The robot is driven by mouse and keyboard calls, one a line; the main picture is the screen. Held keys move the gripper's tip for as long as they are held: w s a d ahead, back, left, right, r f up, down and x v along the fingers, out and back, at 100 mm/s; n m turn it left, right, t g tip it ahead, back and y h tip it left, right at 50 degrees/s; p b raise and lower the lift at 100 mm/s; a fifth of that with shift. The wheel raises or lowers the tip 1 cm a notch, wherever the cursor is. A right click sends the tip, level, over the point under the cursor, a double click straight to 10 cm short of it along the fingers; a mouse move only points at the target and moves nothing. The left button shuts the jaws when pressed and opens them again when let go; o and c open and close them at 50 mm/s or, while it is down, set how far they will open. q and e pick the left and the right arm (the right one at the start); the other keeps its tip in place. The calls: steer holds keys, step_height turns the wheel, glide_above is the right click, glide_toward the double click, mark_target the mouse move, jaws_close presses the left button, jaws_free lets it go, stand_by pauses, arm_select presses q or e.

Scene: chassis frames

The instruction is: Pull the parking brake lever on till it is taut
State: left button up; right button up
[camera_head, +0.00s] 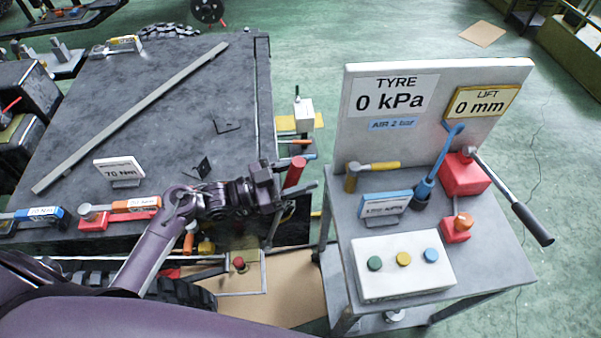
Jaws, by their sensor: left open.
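A lever with a red grip (294,173), which looks like the parking brake lever, stands tilted beside the right edge of the dark bench. Its top leans to the right. My left gripper (279,190) is open at the grip, with its dark jaws just left of and below the red part. I cannot tell whether the jaws touch the grip or surround it. The lower part of the lever is partly hidden by my gripper. My left arm reaches in from the lower left. My right gripper is not in view.
A grey cart (345,205) stands close on the right with a tyre and lift display board (430,120), a button box (403,268) and a black-handled lever (515,200). The dark bench (150,110) holds a long bar (130,118) and torque wrenches. A red button (239,264) sits below.

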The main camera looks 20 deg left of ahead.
arm_select(q)
steer(key=shift+s+a+f, duration=0.15)
steer(key=shift+s+a, duration=0.05)
steer(key=shift+a, duration=0.15)
steer(key=b+v, duration=0.2)
steer(key=v, duration=0.4)
steer(key=shift+s+a, duration=0.15)
steer(key=shift+s, duration=0.05)
steer(key=shift+s+a, duration=0.1)
steer(key=shift+a, duration=0.15)
